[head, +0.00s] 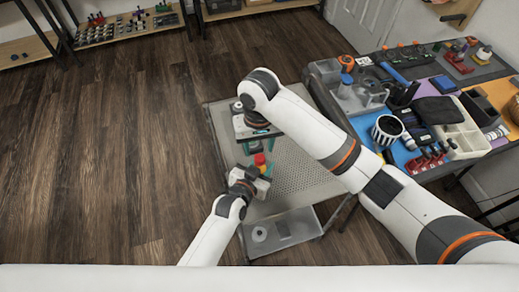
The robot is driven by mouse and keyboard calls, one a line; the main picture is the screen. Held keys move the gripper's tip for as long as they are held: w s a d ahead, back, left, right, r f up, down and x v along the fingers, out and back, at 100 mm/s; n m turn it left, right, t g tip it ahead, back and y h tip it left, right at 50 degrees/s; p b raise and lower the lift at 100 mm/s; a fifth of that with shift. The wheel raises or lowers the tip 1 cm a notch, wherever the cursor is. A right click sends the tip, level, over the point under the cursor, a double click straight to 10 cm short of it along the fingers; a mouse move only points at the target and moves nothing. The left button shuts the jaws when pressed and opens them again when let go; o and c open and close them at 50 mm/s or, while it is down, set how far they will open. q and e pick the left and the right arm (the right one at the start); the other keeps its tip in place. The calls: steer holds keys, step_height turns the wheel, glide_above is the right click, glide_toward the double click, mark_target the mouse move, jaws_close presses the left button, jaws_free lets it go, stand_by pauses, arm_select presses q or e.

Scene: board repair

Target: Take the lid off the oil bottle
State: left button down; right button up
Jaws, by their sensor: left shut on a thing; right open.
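A small red and yellow thing (260,159) is at the fingertips of my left gripper (261,170). I take it for the oil bottle, but it is too small and too covered to tell its body from its lid. My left gripper is shut on it, over the grey perforated cart top. My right gripper (258,146) points down just above this thing in the picture, with its teal fingers apart. Its fingers are open, and I cannot tell whether they touch the thing.
The grey perforated cart (304,178) has free room on its right side. Its lower shelf (296,230) holds a small round object. A crowded workbench stands at the right, with a striped cup (387,130) and a beige tray (464,139). Shelves line the back wall.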

mark_target(260, 157)
step_height(260, 157, up, 3)
steer(key=m, duration=0.3)
steer(key=shift+d+r, duration=0.1)
steer(key=shift+r, duration=0.05)
steer(key=shift+c, duration=0.5)
steer(key=shift+m, duration=0.3)
step_height(260, 157, down, 8)
steer(key=shift+r, duration=0.15)
steer(key=shift+c, duration=0.3)
jaws_close()
steer(key=shift+n, duration=1.8)
